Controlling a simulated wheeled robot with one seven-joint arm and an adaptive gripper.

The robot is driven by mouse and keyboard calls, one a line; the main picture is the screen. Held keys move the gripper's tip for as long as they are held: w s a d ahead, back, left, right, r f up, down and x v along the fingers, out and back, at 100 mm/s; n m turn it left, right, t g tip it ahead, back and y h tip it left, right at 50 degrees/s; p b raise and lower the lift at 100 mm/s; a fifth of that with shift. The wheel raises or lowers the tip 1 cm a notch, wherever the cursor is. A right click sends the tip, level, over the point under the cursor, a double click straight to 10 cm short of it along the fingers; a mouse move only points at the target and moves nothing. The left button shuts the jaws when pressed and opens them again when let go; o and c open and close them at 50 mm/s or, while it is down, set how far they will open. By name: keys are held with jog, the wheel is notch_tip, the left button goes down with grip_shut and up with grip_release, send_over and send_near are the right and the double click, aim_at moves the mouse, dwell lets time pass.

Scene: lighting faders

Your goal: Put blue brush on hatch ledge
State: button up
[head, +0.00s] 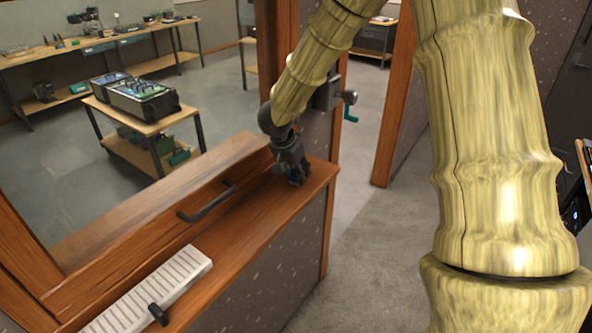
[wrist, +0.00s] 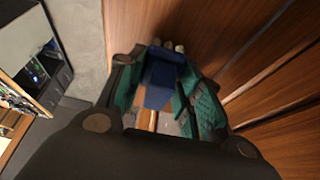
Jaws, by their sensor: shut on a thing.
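The hatch ledge (head: 245,239) is a reddish-brown wooden shelf running from lower left to the middle in the head view. My gripper (head: 295,177) is low over its far right end, by the post. In the wrist view my gripper (wrist: 165,92) is shut on the blue brush (wrist: 164,76), a dark blue block between green-padded fingers, with pale tips at its far end. In the head view only a little blue shows at the fingertips. I cannot tell whether the brush touches the ledge.
A dark handle (head: 207,202) is on the wood left of my gripper. A pale ribbed strip (head: 155,291) and a black knobbed piece (head: 158,314) are on the near ledge. A crank (head: 347,99) sticks out from the post. The ledge's middle is clear.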

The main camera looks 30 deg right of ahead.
jog(key=o, duration=0.9)
jog(key=shift+f, duration=0.15)
jog(key=b+v, duration=0.2)
jog(key=v, duration=1)
